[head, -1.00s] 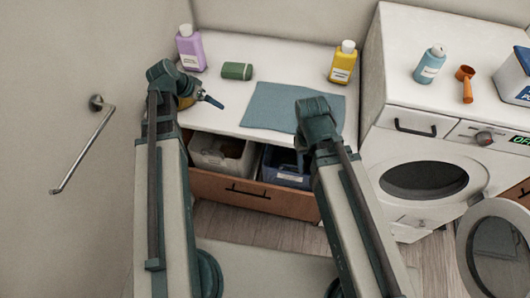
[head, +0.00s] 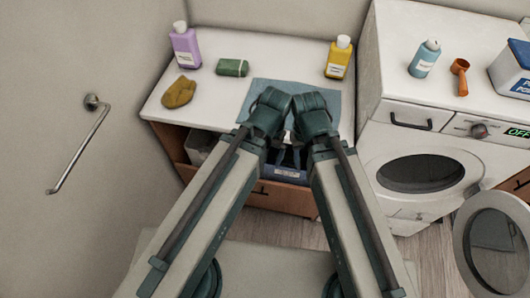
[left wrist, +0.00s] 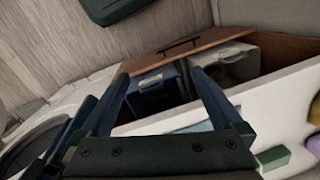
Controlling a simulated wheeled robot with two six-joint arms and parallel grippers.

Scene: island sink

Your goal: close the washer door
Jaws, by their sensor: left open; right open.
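The washer (head: 405,220) stands at the right in the head view. Its round door (head: 492,243) is swung open, away from the dark drum opening (head: 420,172), and is cut by the right edge. Part of the washer's round opening (left wrist: 40,150) also seems to show at the lower left in the left wrist view. My right gripper (head: 300,157) is over the open drawer, left of the washer and well apart from the door. My left gripper (left wrist: 165,88) is open and empty, pointing toward the drawer bins; in the head view its arm comes close beside the right one.
An open drawer (head: 290,198) with bins juts below the counter (head: 220,100). On the counter are a purple bottle (head: 186,48), a green block (head: 232,67), a mustard cloth (head: 179,93), a yellow bottle (head: 338,58) and a blue cloth (head: 250,92). A blue bottle (head: 424,58) and orange scoop (head: 459,77) stand on the washer.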

